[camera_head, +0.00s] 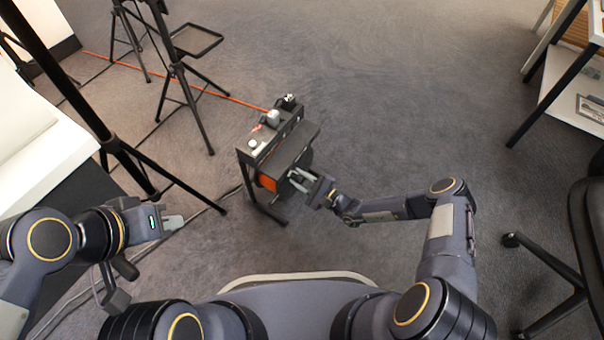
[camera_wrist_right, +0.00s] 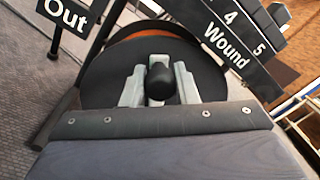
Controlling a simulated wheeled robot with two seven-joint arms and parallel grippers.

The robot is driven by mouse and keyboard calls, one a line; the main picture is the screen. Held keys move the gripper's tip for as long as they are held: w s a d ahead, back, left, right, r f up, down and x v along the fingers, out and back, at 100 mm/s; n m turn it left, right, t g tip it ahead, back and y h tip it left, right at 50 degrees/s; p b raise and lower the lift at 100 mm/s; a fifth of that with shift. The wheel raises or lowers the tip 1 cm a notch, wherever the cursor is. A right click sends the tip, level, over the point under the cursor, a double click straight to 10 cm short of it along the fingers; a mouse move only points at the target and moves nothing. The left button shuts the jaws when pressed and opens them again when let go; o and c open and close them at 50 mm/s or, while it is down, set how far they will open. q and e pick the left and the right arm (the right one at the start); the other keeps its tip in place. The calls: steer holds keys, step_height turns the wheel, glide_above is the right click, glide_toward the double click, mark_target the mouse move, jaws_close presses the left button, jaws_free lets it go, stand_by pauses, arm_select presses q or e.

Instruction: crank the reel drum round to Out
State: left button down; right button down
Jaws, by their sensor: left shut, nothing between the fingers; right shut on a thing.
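The reel drum stands on a small dark frame on the carpet; its orange cable winding (camera_head: 266,183) shows in the head view. In the right wrist view the drum's dark round face (camera_wrist_right: 110,75) fills the middle, with an orange band along its top edge. My right gripper (camera_head: 298,178) is shut on the black crank knob (camera_wrist_right: 161,82), one finger on each side of it. An "Out" sign (camera_wrist_right: 66,12) is at upper left and a "Wound" sign (camera_wrist_right: 228,45) with numbers at upper right. My left gripper (camera_head: 174,222) is shut and empty, away from the reel.
Small items sit on top of the reel stand (camera_head: 290,148). An orange cable (camera_head: 225,97) runs from it across the floor to the upper left. Black tripod legs (camera_head: 125,155) stand left of it. A dark chair (camera_head: 590,230) and a shelf are at right. Carpet beyond the reel is clear.

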steer(key=shift+s+f, duration=0.1)
steer(key=shift+s, duration=0.05)
stand_by(0.4)
steer(key=c, duration=1.1)
jaws_free()
steer(key=shift+c, duration=0.2)
steer(key=p+v, duration=0.2)
steer(key=v, duration=0.5)
steer(key=shift+s+d+p, duration=0.25)
steer(key=shift+s+p, duration=0.05)
